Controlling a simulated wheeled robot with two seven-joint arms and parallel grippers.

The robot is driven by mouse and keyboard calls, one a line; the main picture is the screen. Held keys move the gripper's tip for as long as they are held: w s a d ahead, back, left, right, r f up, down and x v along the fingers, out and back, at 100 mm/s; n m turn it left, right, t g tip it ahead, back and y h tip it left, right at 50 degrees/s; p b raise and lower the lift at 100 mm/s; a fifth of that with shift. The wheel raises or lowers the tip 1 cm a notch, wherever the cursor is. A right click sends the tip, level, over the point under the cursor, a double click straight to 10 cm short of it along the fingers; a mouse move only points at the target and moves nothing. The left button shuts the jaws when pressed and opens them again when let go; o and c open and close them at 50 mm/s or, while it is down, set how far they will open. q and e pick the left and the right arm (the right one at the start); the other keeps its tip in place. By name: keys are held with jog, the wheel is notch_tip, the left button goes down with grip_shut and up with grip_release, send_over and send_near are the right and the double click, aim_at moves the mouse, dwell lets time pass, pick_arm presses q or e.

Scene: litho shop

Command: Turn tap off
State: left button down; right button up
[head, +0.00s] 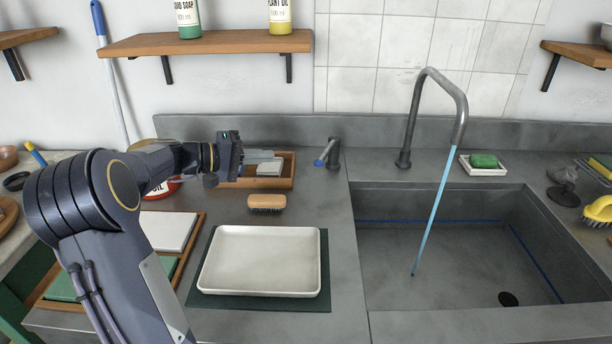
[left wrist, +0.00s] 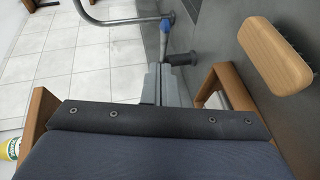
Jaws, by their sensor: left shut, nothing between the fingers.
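The grey tap spout (head: 437,82) arches over the sink, and a light blue stream of water (head: 434,210) runs from it into the basin. The tap's control is a short grey post (head: 334,153) with a blue-tipped lever (head: 321,161), left of the spout on the counter. My left gripper (head: 272,158) is shut and empty, left of the lever and apart from it in the head view. In the left wrist view the shut fingers (left wrist: 158,87) point toward the blue part of the lever (left wrist: 164,27). My right gripper is not in view.
A wooden tray (head: 285,183) lies below my left gripper. A brush (head: 266,202) and a white tray (head: 262,288) on a dark mat are nearer. The sink (head: 440,245) is at right, with a green soap (head: 483,160) behind it. A wooden shelf (head: 210,43) hangs above.

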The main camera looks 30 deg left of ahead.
aim_at(318, 162)
pick_arm(q)
jog(key=w+d+f+t+p, duration=0.1)
jog(key=w+d+f, duration=0.2)
jog(key=w+d, duration=0.3)
jog(key=w, duration=0.4)
jog(key=shift+f+n, duration=0.2)
jog(key=shift+n, duration=0.1)
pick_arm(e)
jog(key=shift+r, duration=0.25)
